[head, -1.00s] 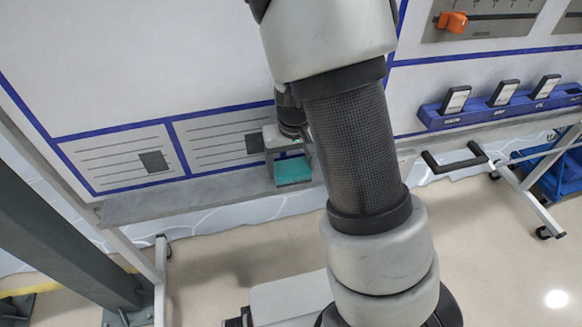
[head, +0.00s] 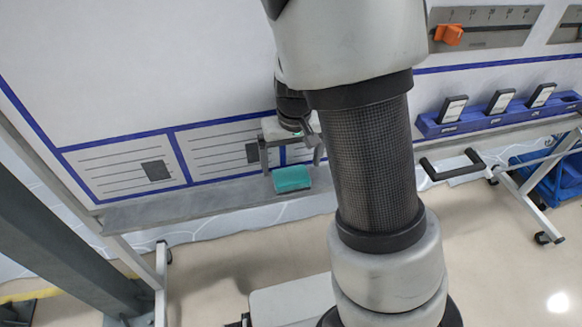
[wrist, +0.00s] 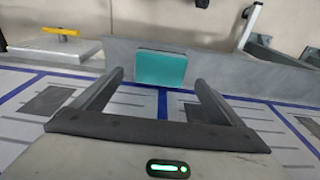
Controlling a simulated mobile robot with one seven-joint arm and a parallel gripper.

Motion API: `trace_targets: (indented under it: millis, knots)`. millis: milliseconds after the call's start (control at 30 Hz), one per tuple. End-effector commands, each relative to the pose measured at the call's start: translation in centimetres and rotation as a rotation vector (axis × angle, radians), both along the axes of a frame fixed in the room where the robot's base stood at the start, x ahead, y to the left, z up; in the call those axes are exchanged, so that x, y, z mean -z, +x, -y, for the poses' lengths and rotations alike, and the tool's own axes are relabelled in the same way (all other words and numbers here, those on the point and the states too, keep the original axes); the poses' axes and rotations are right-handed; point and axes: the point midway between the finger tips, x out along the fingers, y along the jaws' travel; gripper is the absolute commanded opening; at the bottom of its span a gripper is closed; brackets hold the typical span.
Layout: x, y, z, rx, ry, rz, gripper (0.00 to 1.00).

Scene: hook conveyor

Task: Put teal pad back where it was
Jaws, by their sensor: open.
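The teal pad (head: 292,179) lies on the grey ledge (head: 150,212) at the foot of the white board. My gripper (head: 291,164) is open just above and behind it in the head view. In the wrist view, the teal pad (wrist: 160,68) shows beyond and between the two spread fingertips of my gripper (wrist: 158,80). A gap shows between the pad and each finger. Nothing is held. The pad's underside is hidden.
The blue holder (head: 495,118) with several dark-and-white devices and an orange slider (head: 448,34) are on the board at right. A dark handle (head: 450,165) stands out near the ledge. The ledge left of the pad is clear.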

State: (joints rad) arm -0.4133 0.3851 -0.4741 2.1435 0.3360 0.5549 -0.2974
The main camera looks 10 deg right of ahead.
Motion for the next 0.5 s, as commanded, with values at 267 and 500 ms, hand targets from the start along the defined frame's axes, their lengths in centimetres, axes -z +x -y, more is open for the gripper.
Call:
trace_targets:
  millis: [267,500]
  knots:
    - [-5.3,-0.6,0.0,0.0,0.002,0.003,0.93]
    - [-7.9,-1.4,-0.3,0.003,0.026,0.016,0.93]
